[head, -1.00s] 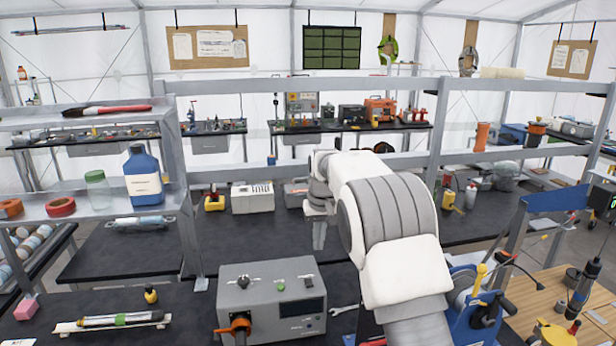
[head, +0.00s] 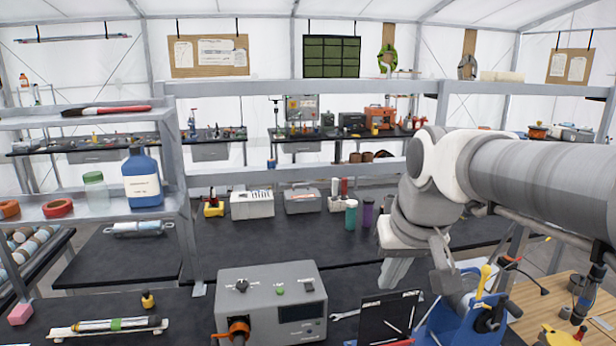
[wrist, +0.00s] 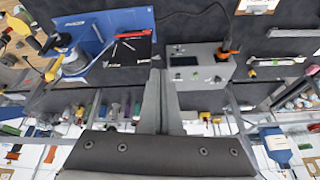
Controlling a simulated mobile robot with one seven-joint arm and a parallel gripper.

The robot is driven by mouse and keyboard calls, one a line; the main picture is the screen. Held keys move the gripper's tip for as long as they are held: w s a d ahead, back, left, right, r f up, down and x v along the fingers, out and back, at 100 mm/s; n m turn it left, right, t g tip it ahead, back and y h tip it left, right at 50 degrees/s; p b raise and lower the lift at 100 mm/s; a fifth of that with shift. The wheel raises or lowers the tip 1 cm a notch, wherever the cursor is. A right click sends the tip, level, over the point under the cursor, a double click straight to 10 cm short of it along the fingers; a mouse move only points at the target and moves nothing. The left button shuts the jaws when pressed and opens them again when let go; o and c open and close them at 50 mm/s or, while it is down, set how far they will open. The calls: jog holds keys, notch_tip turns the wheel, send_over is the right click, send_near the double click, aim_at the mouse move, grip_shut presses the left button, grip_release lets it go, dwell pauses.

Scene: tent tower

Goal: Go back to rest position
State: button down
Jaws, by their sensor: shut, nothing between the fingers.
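My gripper (wrist: 161,76) shows in the wrist view with its two dark fingers together and nothing between them. In the head view my arm stretches in from the right edge, and its grey end hangs above the black bench, right of the grey control box (head: 271,300). The control box also shows in the wrist view (wrist: 199,66), beyond the fingertips. The gripper appears clear of the bench objects. The fingertips are hard to make out in the head view.
A blue tool holder (head: 440,325) and a black panel (head: 388,318) stand below my arm. A metal shelf at left holds a blue bottle (head: 142,178) and a glass jar (head: 96,192). A grey shelf rail (head: 290,174) crosses behind. A wooden table (head: 540,300) is at right.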

jog(key=s+d+f+t, duration=0.1)
jog(key=s+f, duration=0.5)
jog(key=s, duration=0.6)
jog(key=shift+s+d+h+b, duration=0.3)
jog(key=shift+s+d+b, duration=0.1)
jog(key=shift+b, duration=0.05)
